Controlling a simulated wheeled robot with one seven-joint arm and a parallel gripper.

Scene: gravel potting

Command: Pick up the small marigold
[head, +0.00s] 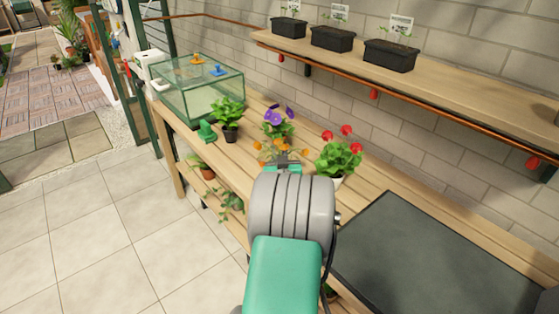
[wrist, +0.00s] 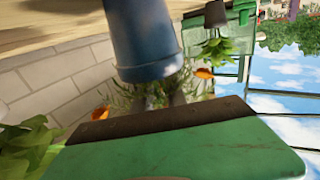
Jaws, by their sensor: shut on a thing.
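The small marigold has orange flowers (head: 272,149) that show just past my gripper (head: 283,167) in the head view, over the bench. In the wrist view, which is upside down, its blue pot (wrist: 145,42) with thin green foliage (wrist: 150,93) and a few orange blooms is close to my gripper's dark-edged green jaw (wrist: 165,127). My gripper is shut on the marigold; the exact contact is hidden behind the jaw. In the head view my arm hides the pot. I cannot tell whether the pot touches the bench.
A purple-flowered plant (head: 278,121) stands just behind, a red-flowered plant (head: 340,157) close on the right, and a leafy plant (head: 228,114) on the left. A glass case (head: 190,99) stands at the far left end. A dark mat (head: 430,262) lies at right, clear.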

